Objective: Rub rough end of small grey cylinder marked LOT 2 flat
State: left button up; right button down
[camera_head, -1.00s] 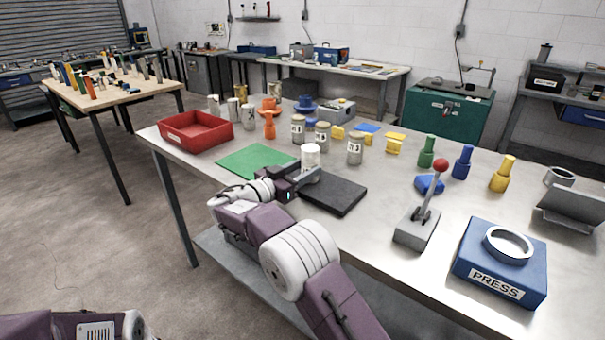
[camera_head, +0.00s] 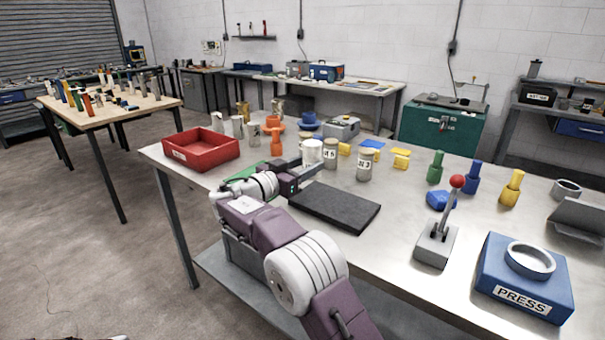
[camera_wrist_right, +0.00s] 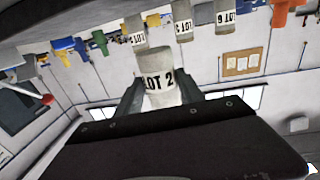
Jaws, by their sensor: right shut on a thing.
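The small light grey cylinder marked LOT 2 (camera_wrist_right: 158,78) is upright between the fingers of my right gripper (camera_wrist_right: 160,98) in the right wrist view, its label facing the camera. In the head view the cylinder (camera_head: 312,152) shows pale and whitish, held clear of the dark flat block (camera_head: 335,207), behind its back left corner. My right gripper (camera_head: 312,170) is shut on it. The cylinder's lower end is hidden by the gripper, and I cannot tell which end is rough. My left gripper is out of view.
Similar labelled cylinders, one marked 3 (camera_head: 365,166), stand close behind. A green mat (camera_head: 243,172) lies partly under my arm. A red tray (camera_head: 202,150) is at the left; a red-knobbed lever (camera_head: 437,245) and blue press (camera_head: 525,280) are at the right. The table between block and lever is clear.

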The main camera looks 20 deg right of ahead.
notch_tip(320, 180, up, 2)
jog(key=shift+s, duration=0.1)
jog(key=shift+r, duration=0.4)
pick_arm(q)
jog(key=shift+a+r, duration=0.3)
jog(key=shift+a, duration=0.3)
